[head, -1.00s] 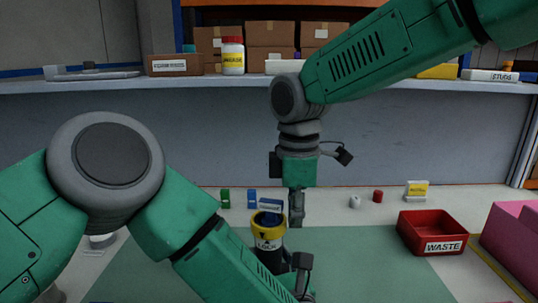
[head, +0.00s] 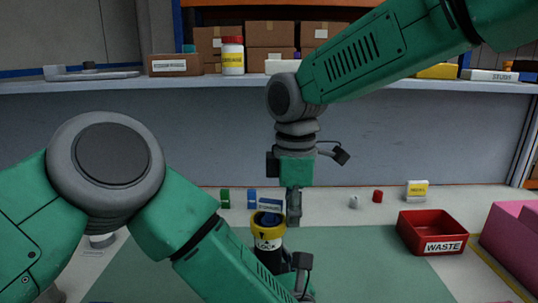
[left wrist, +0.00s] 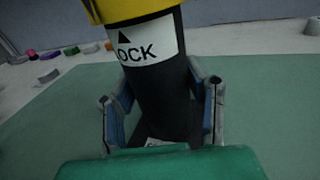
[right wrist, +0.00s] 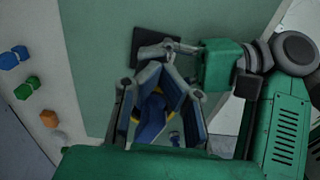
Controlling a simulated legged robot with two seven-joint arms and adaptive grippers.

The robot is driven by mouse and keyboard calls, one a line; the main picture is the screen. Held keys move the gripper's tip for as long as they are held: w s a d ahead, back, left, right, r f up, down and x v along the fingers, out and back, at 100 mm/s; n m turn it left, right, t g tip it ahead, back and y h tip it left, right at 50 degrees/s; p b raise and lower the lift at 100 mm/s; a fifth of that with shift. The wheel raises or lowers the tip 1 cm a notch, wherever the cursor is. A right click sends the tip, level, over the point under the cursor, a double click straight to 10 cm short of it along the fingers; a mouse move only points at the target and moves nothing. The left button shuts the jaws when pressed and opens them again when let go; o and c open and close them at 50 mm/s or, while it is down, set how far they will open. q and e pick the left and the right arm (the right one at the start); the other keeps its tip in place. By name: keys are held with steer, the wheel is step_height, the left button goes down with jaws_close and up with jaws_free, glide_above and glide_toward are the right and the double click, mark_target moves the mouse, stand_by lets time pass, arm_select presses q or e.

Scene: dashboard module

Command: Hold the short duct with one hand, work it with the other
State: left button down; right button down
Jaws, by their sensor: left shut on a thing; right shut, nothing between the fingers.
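The short duct (head: 267,232) is a black tube with a yellow collar, a white label ending in "OCK" and a blue interior. It stands roughly upright above the green mat. My left gripper (left wrist: 160,100) is shut on its black body below the collar, one finger on each side. My right gripper (head: 293,222) points down just right of the duct's top, shut and empty. In the right wrist view its fingers (right wrist: 156,74) converge, with the duct's blue interior (right wrist: 150,122) between them in the picture; contact is unclear.
A red WASTE bin (head: 432,232) and a pink bin (head: 512,240) stand at the right. Small green (head: 225,198), blue (head: 252,198) and red (head: 378,196) parts lie along the back of the table. A shelf (head: 200,84) with boxes runs behind. The mat (head: 360,260) right of the duct is clear.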

arm_select(q)
steer(key=shift+d, duration=0.1)
arm_select(e)
steer(key=shift+w+a, duration=0.15)
steer(key=shift+w, duration=0.25)
steer(key=shift+d, duration=0.2)
step_height(320, 180, up, 6)
steer(key=shift+d, duration=0.3)
stand_by(0.4)
arm_select(q)
steer(key=c, duration=0.8)
jaws_free()
